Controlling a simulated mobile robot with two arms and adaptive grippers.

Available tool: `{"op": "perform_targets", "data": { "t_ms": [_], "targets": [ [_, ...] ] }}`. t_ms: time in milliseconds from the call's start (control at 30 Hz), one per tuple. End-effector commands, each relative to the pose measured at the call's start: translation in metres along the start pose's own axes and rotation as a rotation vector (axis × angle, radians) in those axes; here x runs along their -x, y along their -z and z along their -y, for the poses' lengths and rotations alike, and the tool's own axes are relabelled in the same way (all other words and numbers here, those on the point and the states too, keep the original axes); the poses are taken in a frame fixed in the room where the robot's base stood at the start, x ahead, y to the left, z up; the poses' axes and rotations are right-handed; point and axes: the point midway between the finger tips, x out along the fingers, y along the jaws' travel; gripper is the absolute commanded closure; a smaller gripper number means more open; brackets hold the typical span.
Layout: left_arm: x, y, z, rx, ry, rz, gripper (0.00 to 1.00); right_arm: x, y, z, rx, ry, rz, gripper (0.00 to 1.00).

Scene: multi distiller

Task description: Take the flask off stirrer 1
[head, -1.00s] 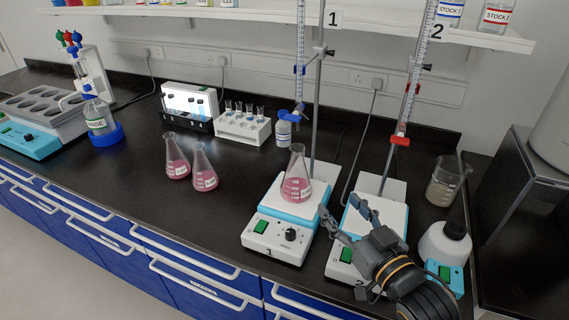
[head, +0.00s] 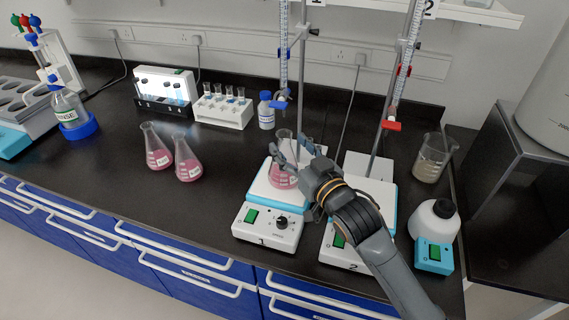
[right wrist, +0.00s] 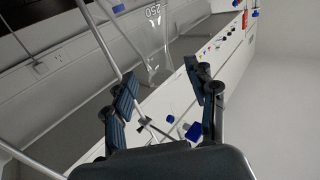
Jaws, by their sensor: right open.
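The flask (head: 281,178) with pink liquid stands upright on the white plate of stirrer 1 (head: 262,225). My right gripper (head: 291,150) is open at the flask, its fingers by the neck and upper body and hiding part of it. In the right wrist view the clear flask (right wrist: 153,45) shows ahead, between the spread fingers of my right gripper (right wrist: 160,75). I cannot tell whether a finger touches the glass. My left gripper is not in view.
A burette with a blue tap (head: 281,104) stands above the flask. Stirrer 2 (head: 345,246) is just right, under a burette with a red tap (head: 391,125). Two pink flasks (head: 187,163) stand left, with clear bench between. A beaker (head: 431,160) stands right.

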Motion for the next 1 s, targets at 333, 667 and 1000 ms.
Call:
{"op": "perform_targets", "data": {
  "t_ms": [333,667,1000],
  "targets": [
    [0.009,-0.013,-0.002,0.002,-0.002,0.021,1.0,-0.034,-0.001,-0.001,0.0,0.0,-0.001,0.43],
    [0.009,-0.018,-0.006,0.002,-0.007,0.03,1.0,-0.034,-0.002,-0.001,0.0,0.0,0.0,0.74],
    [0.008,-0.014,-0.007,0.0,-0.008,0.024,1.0,-0.033,-0.001,-0.001,0.0,0.0,-0.003,1.0]
  ]
}}
